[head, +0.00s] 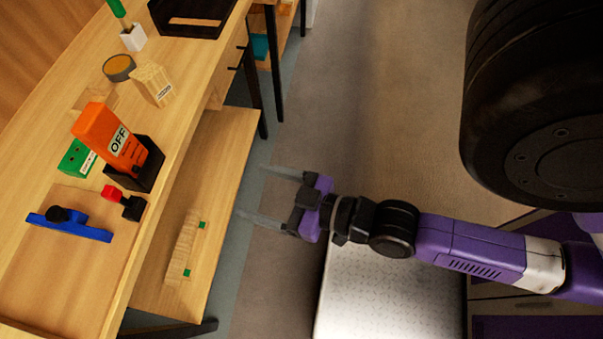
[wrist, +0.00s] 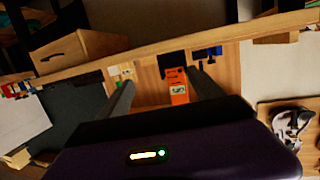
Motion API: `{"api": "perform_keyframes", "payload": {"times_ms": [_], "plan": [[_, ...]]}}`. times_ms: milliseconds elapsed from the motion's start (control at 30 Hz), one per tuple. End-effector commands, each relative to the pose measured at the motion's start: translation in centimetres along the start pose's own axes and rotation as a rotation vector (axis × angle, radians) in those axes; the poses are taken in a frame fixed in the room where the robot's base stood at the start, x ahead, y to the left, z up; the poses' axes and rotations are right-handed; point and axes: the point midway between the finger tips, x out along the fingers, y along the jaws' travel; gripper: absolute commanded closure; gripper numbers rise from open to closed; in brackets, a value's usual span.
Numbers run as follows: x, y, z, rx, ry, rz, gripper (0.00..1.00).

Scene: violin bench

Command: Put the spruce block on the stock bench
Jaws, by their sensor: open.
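A pale wooden block with a small printed label, which looks like the spruce block (head: 153,84), stands on the wooden workbench (head: 50,145) in the head view, beside a round grey-and-tan tin. A small pale shape in the wrist view may be the same block, but it is too small to tell. My gripper (head: 256,193) is open and empty, held over the floor to the right of the bench and its lower shelf, well apart from the block. Its two fingers also show in the wrist view (wrist: 161,82). I cannot tell which surface is the stock bench.
An orange "OFF" container (head: 103,130) in a black holder, a green box (head: 76,157), a red-and-black item (head: 122,202) and a blue plane (head: 68,224) stand nearer. A black tray (head: 190,30) lies farther back.

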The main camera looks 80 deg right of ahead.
Motion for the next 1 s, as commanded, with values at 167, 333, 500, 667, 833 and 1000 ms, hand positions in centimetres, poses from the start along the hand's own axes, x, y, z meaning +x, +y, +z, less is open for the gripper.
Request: {"api": "perform_keyframes", "payload": {"times_ms": [167, 333, 500, 667, 833, 1000], "plan": [[-6.0, -1.7, -0.6, -0.023, -0.051, -0.087, 0.24], [-8.8, -2.4, -1.6, -0.034, -0.07, -0.137, 0.24], [-9.6, -2.5, -1.8, -0.037, -0.075, -0.15, 0.24], [-9.5, -2.5, -1.8, -0.037, -0.075, -0.15, 0.24], [-9.5, -2.5, -1.8, -0.037, -0.075, -0.149, 0.24], [-9.5, -2.5, -1.8, -0.037, -0.075, -0.149, 0.24]]}}
